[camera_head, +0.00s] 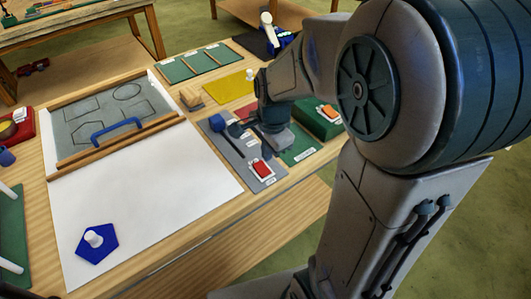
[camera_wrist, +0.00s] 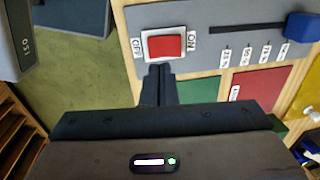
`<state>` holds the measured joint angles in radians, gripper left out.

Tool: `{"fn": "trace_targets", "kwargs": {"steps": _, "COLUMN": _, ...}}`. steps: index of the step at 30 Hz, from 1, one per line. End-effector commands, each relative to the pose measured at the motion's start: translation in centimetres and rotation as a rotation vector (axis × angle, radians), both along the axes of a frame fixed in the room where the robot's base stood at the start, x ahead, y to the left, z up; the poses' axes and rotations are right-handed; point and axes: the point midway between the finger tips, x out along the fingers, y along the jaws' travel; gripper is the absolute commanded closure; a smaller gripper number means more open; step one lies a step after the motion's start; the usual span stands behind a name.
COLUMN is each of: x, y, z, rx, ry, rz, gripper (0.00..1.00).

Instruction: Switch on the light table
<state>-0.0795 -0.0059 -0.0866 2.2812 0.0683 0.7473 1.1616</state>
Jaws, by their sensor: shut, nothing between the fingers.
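The red rocker switch (camera_wrist: 165,45) sits in a white frame on a grey control panel (camera_head: 232,150), with an OFF label on its left and an ON label on its right in the wrist view. It also shows in the head view (camera_head: 262,170). Which side is pressed down I cannot tell. My gripper (camera_wrist: 160,71) is shut and empty, its fingertips at the switch's lower edge in the wrist view; contact is unclear. In the head view the fingertips are hard to make out. The light table's white surface (camera_head: 130,195) lies left of the panel.
A slider with a blue knob (camera_wrist: 301,27) is on the same panel, beside a marked scale.

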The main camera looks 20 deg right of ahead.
Motion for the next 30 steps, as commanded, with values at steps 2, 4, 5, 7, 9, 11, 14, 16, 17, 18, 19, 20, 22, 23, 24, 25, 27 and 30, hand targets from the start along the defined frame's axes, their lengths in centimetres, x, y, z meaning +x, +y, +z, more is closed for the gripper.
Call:
{"fn": "trace_targets", "kwargs": {"steps": 2, "x": -0.2, "y": -0.1, "z": 1.8, "rx": -0.001, "ry": -0.01, "rz": -0.001, "gripper": 1.0}}
{"fn": "trace_targets", "kwargs": {"steps": 4, "x": -0.5, "y": -0.2, "z": 3.4, "rx": 0.0, "ry": -0.009, "rz": 0.0, "gripper": 1.0}}
{"fn": "trace_targets", "kwargs": {"steps": 5, "x": -0.7, "y": -0.3, "z": 4.0, "rx": 0.0, "ry": -0.009, "rz": -0.001, "gripper": 1.0}}
{"fn": "trace_targets", "kwargs": {"steps": 7, "x": -0.9, "y": -0.4, "z": 5.3, "rx": 0.0, "ry": -0.008, "rz": -0.001, "gripper": 1.0}}
{"fn": "trace_targets", "kwargs": {"steps": 9, "x": -1.1, "y": -0.5, "z": 6.4, "rx": 0.0, "ry": -0.006, "rz": -0.001, "gripper": 1.0}}
{"fn": "trace_targets", "kwargs": {"steps": 11, "x": -1.2, "y": -0.5, "z": 7.1, "rx": 0.0, "ry": -0.006, "rz": -0.001, "gripper": 1.0}}
{"fn": "trace_targets", "kwargs": {"steps": 14, "x": -1.4, "y": -0.5, "z": 7.9, "rx": 0.0, "ry": -0.005, "rz": 0.0, "gripper": 1.0}}
{"fn": "trace_targets", "kwargs": {"steps": 16, "x": -1.5, "y": -0.6, "z": 8.2, "rx": 0.0, "ry": -0.002, "rz": 0.0, "gripper": 1.0}}
{"fn": "trace_targets", "kwargs": {"steps": 17, "x": -1.5, "y": -0.6, "z": 8.3, "rx": 0.0, "ry": -0.002, "rz": 0.0, "gripper": 1.0}}
{"fn": "trace_targets", "kwargs": {"steps": 18, "x": -1.5, "y": -0.6, "z": 8.3, "rx": 0.0, "ry": -0.002, "rz": 0.0, "gripper": 1.0}}
{"fn": "trace_targets", "kwargs": {"steps": 19, "x": -1.5, "y": -0.6, "z": 8.3, "rx": -0.001, "ry": -0.001, "rz": 0.0, "gripper": 1.0}}
{"fn": "trace_targets", "kwargs": {"steps": 20, "x": -1.5, "y": -0.6, "z": 8.3, "rx": -0.001, "ry": -0.001, "rz": 0.0, "gripper": 1.0}}
{"fn": "trace_targets", "kwargs": {"steps": 22, "x": -1.5, "y": -0.6, "z": 8.3, "rx": 0.0, "ry": -0.002, "rz": 0.0, "gripper": 1.0}}
{"fn": "trace_targets", "kwargs": {"steps": 23, "x": -1.5, "y": -0.6, "z": 8.3, "rx": 0.0, "ry": -0.002, "rz": 0.0, "gripper": 1.0}}
{"fn": "trace_targets", "kwargs": {"steps": 24, "x": -1.5, "y": -0.6, "z": 8.3, "rx": 0.0, "ry": -0.002, "rz": 0.0, "gripper": 1.0}}
{"fn": "trace_targets", "kwargs": {"steps": 25, "x": -1.5, "y": -0.6, "z": 8.3, "rx": 0.0, "ry": -0.002, "rz": 0.0, "gripper": 1.0}}
{"fn": "trace_targets", "kwargs": {"steps": 27, "x": -1.5, "y": -0.5, "z": 8.3, "rx": 0.0, "ry": -0.002, "rz": 0.002, "gripper": 1.0}}
{"fn": "trace_targets", "kwargs": {"steps": 30, "x": -1.5, "y": 0.2, "z": 8.3, "rx": 0.001, "ry": -0.007, "rz": 0.016, "gripper": 1.0}}
